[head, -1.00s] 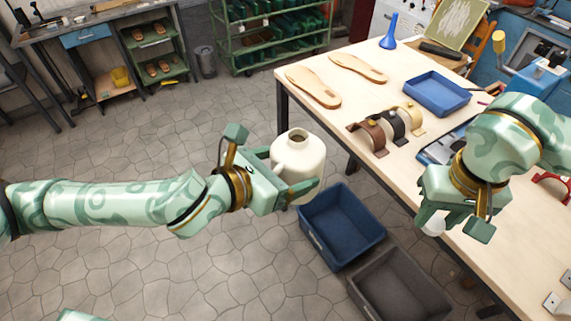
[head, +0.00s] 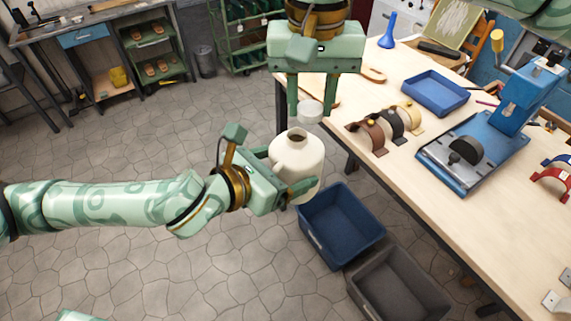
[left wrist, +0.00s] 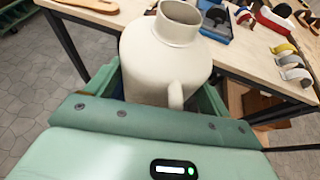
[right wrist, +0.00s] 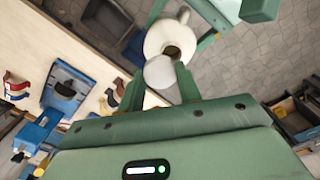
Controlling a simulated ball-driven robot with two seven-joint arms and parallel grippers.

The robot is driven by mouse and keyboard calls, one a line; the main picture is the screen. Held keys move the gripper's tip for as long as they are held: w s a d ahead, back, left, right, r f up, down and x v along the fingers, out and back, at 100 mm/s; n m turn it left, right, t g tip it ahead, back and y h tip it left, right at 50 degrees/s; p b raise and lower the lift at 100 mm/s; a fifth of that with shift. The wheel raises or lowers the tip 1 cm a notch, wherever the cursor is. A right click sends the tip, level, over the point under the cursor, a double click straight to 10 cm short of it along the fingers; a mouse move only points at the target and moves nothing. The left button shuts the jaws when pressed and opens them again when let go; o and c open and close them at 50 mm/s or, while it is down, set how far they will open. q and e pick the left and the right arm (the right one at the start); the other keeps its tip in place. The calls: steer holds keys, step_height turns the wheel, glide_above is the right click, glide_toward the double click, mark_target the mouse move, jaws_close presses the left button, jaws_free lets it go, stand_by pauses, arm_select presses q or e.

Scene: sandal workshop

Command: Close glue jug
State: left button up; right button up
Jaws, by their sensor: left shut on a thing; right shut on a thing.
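The cream glue jug (head: 297,160) is upright with its open mouth facing up, held off the floor beside the bench. My left gripper (head: 290,180) is shut on the jug's body; the jug also fills the left wrist view (left wrist: 165,60), its handle toward the gripper. My right gripper (head: 312,108) is shut on a white round cap (head: 309,111), held above and slightly right of the jug's mouth, apart from it. In the right wrist view the cap (right wrist: 160,72) partly overlaps the jug (right wrist: 170,37), and the dark opening shows beside it.
The workbench (head: 440,195) stands to the right, with strap pieces (head: 390,125), a blue tray (head: 436,92) and a blue press (head: 480,145) on it. A blue crate (head: 340,225) and a grey crate (head: 400,285) are on the floor below the jug.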

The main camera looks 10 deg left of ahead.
arm_select(q)
steer(key=shift+d, duration=0.1)
arm_select(e)
steer(key=shift+a+r+m, duration=0.6)
steer(key=shift+a+r, duration=0.25)
steer(key=shift+f, duration=2)
steer(key=shift+f, duration=0.85)
steer(key=shift+f, duration=0.5)
